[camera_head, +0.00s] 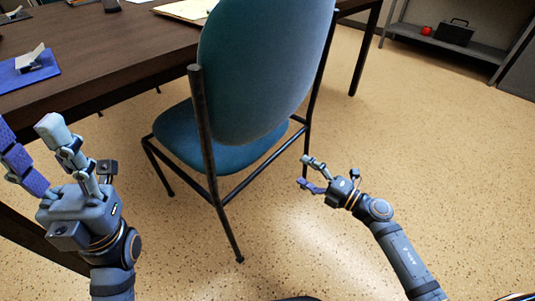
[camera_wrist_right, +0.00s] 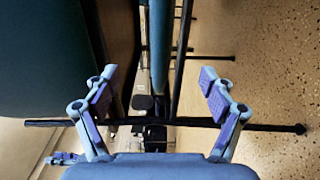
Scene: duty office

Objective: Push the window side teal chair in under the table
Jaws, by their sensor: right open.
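The teal chair (camera_head: 265,70) stands upright beside the dark table (camera_head: 110,50), its backrest towards me. Its seat (camera_head: 180,130) shows in front of the table's edge; the backrest hides part of both. My right gripper (camera_head: 308,172) is open and empty, low to the right of the chair's back legs. In the right wrist view its spread fingers (camera_wrist_right: 158,82) frame dark chair tubes (camera_wrist_right: 180,60) and a teal edge; I cannot tell whether they touch. My left gripper (camera_head: 35,150) is open and empty near the table's front edge at the left.
A blue mat (camera_head: 28,68) with a small grey item and a paper or folder (camera_head: 187,9) lie on the table. A grey shelf (camera_head: 440,42) with a black box (camera_head: 455,31) and a red object stands at the back right. The speckled floor at right is clear.

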